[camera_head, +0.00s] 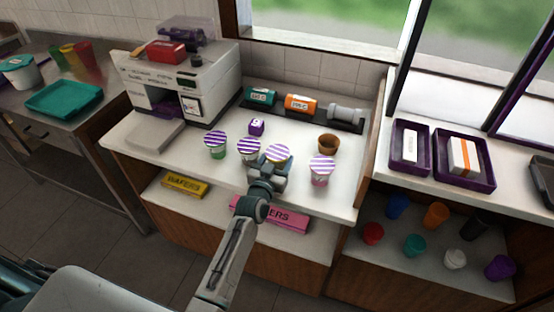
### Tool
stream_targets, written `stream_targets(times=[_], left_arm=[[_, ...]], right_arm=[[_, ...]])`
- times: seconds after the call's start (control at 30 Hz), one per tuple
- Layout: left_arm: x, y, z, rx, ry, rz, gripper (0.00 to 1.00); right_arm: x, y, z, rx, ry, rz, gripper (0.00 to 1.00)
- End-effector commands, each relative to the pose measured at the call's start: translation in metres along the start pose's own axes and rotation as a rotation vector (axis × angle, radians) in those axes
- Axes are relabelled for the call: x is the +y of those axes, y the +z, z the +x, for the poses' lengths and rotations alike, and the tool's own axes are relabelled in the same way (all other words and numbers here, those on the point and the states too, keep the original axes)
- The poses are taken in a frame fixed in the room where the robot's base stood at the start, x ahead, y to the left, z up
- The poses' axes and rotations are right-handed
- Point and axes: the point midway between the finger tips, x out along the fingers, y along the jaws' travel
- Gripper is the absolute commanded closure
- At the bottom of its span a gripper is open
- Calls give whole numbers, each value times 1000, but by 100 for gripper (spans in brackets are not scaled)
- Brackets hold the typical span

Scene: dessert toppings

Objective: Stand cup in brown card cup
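The brown card cup (329,146) stands upright and looks empty on the white counter, right of centre. Several cups with purple-and-white striped lids stand upright: a green-bodied one (216,146) at the left, another (248,148) beside it, one with a yellowish lid edge (279,152) in the middle, and a pink-bodied one (321,171) at the right. My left gripper (268,166) is at the near side of the middle cup and hides its lower part. Its fingers are not clear, so I cannot tell whether it touches or grips that cup. My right gripper is out of view.
Canisters in a black rack (348,125) line the back wall. A white machine (178,88) stands at the left. Purple trays (411,145) sit on the right counter. Wafer boxes (185,184) lie on the shelf below.

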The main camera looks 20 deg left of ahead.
Motion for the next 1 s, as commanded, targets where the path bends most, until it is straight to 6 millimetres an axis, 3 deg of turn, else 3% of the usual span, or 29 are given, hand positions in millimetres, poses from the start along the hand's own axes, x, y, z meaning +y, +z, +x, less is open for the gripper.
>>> stream_targets(times=[0.43,1.0], left_arm=[[0,-6,0,0,0,-1,31],[0,0,-105,-1,0,-1,31]], right_arm=[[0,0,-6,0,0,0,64],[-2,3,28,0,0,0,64]])
